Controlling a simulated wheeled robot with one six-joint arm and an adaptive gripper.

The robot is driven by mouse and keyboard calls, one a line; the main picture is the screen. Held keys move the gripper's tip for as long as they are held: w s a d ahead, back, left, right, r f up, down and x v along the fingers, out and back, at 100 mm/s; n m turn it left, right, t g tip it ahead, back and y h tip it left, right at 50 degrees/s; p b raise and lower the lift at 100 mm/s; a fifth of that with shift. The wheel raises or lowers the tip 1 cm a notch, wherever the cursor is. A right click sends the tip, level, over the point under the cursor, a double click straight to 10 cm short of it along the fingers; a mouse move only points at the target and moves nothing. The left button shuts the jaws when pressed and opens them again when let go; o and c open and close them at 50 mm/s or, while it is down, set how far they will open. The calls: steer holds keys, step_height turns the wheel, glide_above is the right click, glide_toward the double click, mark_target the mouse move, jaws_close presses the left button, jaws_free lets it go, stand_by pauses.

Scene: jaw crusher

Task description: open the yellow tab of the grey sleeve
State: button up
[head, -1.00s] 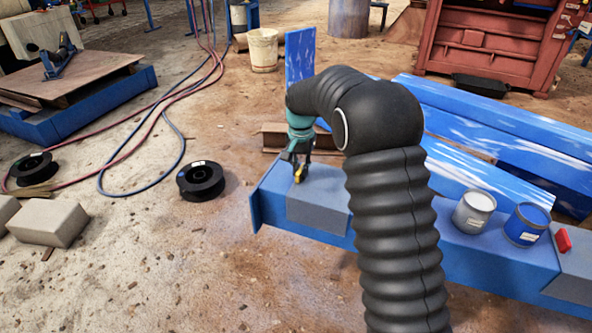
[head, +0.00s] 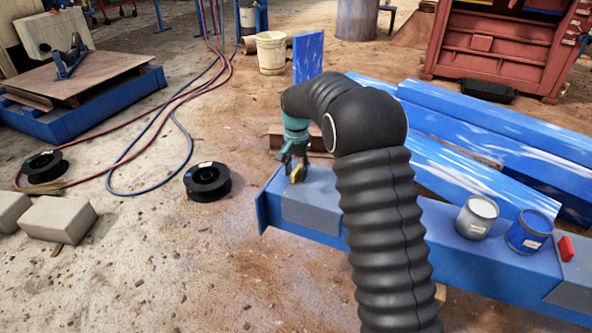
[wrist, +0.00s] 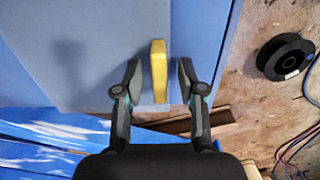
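The grey sleeve (head: 312,208) sits around the blue beam (head: 400,248) near its left end. Its yellow tab (head: 296,173) stands up from the top of the sleeve; it also shows as a yellow bar in the wrist view (wrist: 159,65). My gripper (wrist: 157,82) is open, with one finger on each side of the tab. A gap shows between the tab and each finger in the wrist view. In the head view my gripper (head: 291,165) is just above the sleeve, and its fingers partly hide the tab.
A grey can (head: 477,217), a blue can (head: 529,232) and a red tab (head: 566,248) on a second grey sleeve (head: 578,285) are along the beam to the right. More blue beams (head: 480,180) lie behind. A black spool (head: 207,182) lies on open ground at left.

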step_height(320, 180, up, 12)
stand_by(0.6)
steer(key=shift+w, duration=0.1)
